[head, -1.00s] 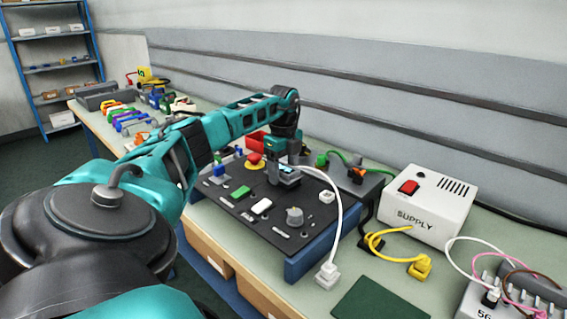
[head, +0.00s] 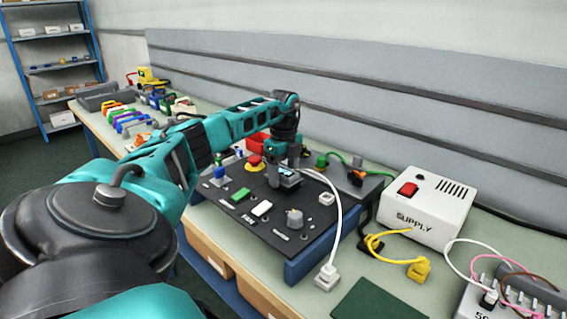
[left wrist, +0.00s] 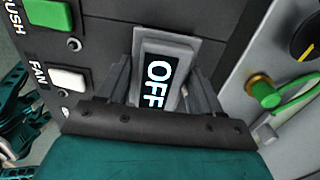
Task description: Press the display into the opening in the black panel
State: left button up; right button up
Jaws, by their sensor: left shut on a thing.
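The display (head: 288,171) is a small grey block with a dark face. In the left wrist view the display (left wrist: 157,78) reads "OFF" in white letters. My left gripper (head: 284,166) is shut on it, with one finger on each side in the left wrist view (left wrist: 160,90). The gripper and display are over the rear part of the black panel (head: 278,202), which slopes on a blue stand. The opening is not visible; the display and gripper cover that part. I cannot tell whether the display touches the panel.
The panel carries a green button (head: 241,194), a white button (head: 262,208), a grey knob (head: 294,218) and a red stop button (head: 255,161). A white cable (head: 340,225) loops down the right side to a plug. A white supply box (head: 428,205) stands right.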

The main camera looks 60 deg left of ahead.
dwell(0.6)
pick_arm(q)
jog(key=shift+p, duration=0.5)
jog(key=shift+f, duration=0.25)
